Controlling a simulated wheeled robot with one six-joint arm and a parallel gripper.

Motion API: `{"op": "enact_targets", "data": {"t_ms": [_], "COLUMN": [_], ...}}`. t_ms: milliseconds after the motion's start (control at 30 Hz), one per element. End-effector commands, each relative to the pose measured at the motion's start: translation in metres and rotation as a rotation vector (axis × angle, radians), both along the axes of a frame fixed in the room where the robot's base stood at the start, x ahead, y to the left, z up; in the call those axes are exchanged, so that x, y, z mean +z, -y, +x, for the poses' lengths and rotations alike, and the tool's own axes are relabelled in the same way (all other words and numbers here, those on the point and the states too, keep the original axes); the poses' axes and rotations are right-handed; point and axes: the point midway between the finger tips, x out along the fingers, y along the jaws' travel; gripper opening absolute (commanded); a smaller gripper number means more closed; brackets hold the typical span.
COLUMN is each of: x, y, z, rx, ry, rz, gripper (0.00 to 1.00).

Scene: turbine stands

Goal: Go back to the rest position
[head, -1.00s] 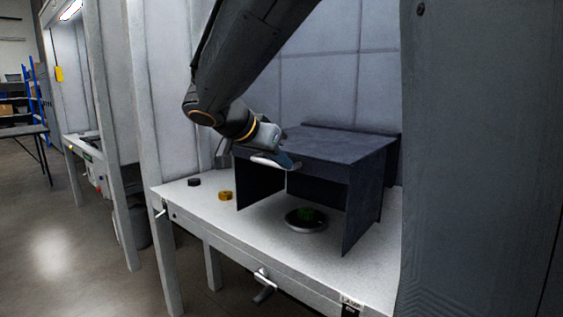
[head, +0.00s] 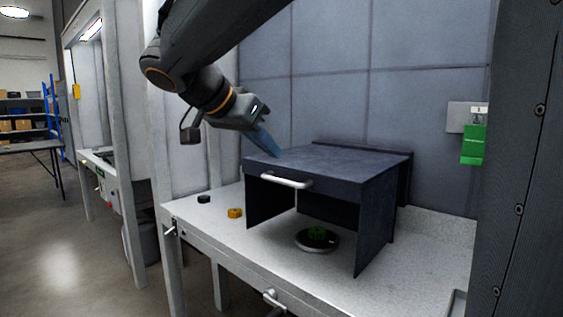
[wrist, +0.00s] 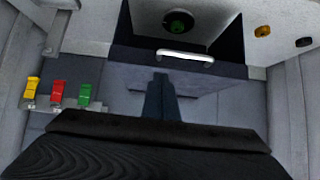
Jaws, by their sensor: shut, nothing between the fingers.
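My gripper (head: 268,147) is just above the front left part of the top of a dark grey stand (head: 340,163). Its blue fingers are shut with nothing between them, and they show in the wrist view (wrist: 160,84) over the dark top. A silver handle (head: 286,181) is fixed to the stand's front edge, apart from the fingers. Under the stand a green part (head: 317,233) sits on a round dark plate with a light rim (head: 301,245). In the wrist view the green part (wrist: 178,21) lies beyond the handle (wrist: 185,55).
A yellow-brown part (head: 235,213) and a black part (head: 203,199) lie on the white bench (head: 220,232), left of the stand. A green block (head: 473,145) hangs on the back wall at right. The wrist view shows yellow (wrist: 32,88), red (wrist: 57,91) and green (wrist: 85,94) blocks.

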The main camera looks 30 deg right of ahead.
Motion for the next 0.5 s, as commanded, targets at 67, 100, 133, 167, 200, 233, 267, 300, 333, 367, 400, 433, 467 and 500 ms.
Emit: {"op": "enact_targets", "data": {"t_ms": [67,100,133,167,200,233,267,300,333,367,400,433,467,500], "x": [0.004,0.005,0.006,0.007,0.007,0.008,0.008,0.007,0.006,0.002,-0.005,-0.013,-0.024,-0.041], "y": [-0.006,-0.008,-0.009,-0.009,-0.01,-0.01,-0.011,-0.011,-0.011,-0.011,-0.011,-0.012,-0.012,-0.014], "z": [-0.001,-0.002,-0.003,-0.003,-0.004,-0.004,-0.004,-0.004,-0.004,-0.004,-0.005,-0.005,-0.007,-0.009], "rx": [0.002,0.0,0.0,0.0,0.0,-0.001,-0.001,0.001,0.004,0.01,0.025,0.043,0.066,0.106], "ry": [0.002,0.001,0.001,0.001,0.001,0.0,0.0,-0.001,-0.007,-0.019,-0.044,-0.072,-0.109,-0.166], "rz": [0.001,0.0,0.001,0.001,0.001,0.001,0.001,0.002,0.003,0.006,0.012,0.019,0.03,0.048], "gripper": [0.0,0.0,0.0,0.0,0.0,0.0,0.0,0.0,0.0,0.0,0.0,0.0,0.0,0.0]}}
